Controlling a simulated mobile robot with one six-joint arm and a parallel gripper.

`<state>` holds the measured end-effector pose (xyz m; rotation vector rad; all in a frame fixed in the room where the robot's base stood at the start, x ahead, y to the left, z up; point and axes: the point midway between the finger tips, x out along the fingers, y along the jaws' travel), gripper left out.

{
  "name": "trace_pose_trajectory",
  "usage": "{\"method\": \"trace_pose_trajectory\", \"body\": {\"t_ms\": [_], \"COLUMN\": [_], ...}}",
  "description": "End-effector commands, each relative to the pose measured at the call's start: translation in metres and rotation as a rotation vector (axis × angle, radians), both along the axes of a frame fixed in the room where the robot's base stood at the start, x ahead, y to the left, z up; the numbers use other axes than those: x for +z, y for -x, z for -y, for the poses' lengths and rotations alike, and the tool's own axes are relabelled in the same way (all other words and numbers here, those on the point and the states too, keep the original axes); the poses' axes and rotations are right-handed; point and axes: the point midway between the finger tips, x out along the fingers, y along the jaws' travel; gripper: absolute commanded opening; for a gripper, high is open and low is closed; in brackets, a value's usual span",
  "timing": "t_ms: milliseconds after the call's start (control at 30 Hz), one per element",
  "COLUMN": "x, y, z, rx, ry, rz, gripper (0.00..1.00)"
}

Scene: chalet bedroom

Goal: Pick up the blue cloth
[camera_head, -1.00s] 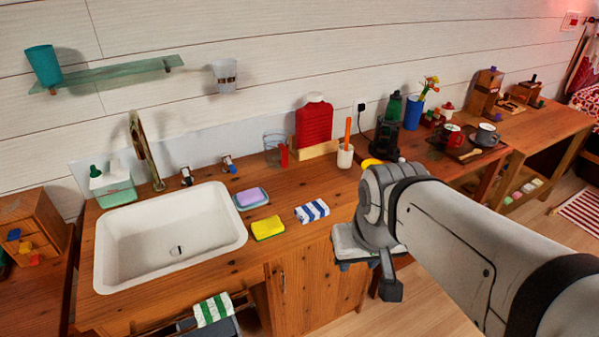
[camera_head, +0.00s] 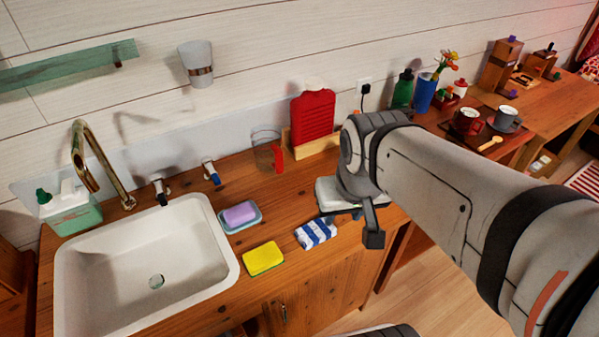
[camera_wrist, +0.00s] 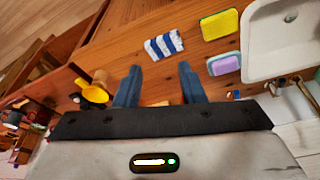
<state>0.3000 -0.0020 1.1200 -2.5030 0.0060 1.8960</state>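The blue cloth is a small folded blue-and-white striped cloth (camera_head: 316,232) lying on the wooden counter near its front edge, right of the yellow sponge. It also shows in the wrist view (camera_wrist: 164,44), beyond my fingertips and apart from them. My gripper (camera_wrist: 160,82) is open, with its two blue-grey fingers spread and nothing between them. In the head view my gripper is over the counter to the right of the cloth, and its fingers are mostly hidden by my arm.
A yellow sponge (camera_head: 263,258) and a purple soap on a dish (camera_head: 240,215) lie left of the cloth. The white sink (camera_head: 145,265) is farther left. In the wrist view a yellow object (camera_wrist: 94,93) is left of my fingers.

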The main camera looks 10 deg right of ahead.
Motion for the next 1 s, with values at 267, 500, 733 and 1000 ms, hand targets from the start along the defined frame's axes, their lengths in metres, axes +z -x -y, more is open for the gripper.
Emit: {"method": "trace_pose_trajectory", "body": {"t_ms": [267, 500, 733, 1000], "x": [-0.009, -0.056, -0.119, -0.162], "y": [-0.013, -0.069, -0.12, -0.144], "z": [0.0, 0.003, 0.002, 0.001], "rx": [0.022, 0.138, 0.25, 0.316], "ry": [0.005, 0.026, 0.038, 0.042], "rz": [-0.025, -0.127, -0.219, -0.269], "gripper": [0.54, 0.74, 0.93, 1.0]}}
